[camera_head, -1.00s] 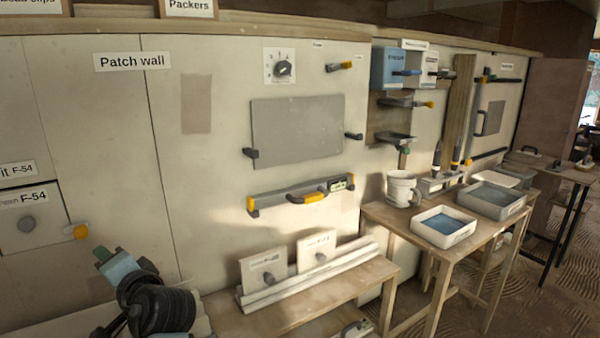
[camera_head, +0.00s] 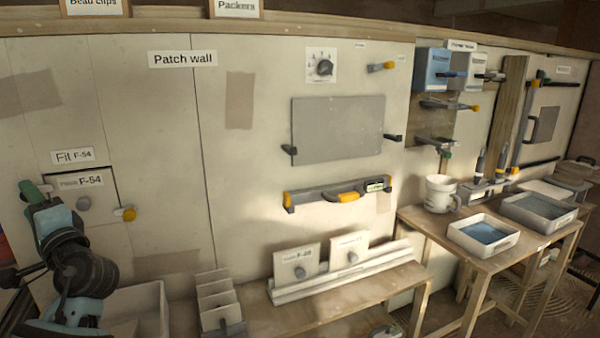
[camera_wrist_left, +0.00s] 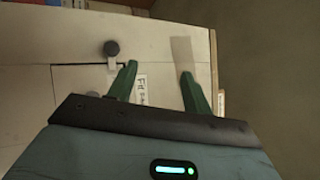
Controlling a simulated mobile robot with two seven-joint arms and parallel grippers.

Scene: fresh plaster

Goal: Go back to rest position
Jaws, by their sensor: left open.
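My left gripper (camera_head: 38,192) is at the left of the head view, raised in front of the patch wall, left of the panel marked F-54 (camera_head: 95,205). In the left wrist view its two green fingers (camera_wrist_left: 157,90) are apart with nothing between them. My right gripper is in neither view.
A bench with a slotted rack (camera_head: 345,283) holding two tiles stands below the wall. A light bin (camera_head: 152,300) is near my left arm. A table at right carries a mug (camera_head: 440,190) and trays (camera_head: 484,252). A level (camera_head: 338,194) hangs on the wall.

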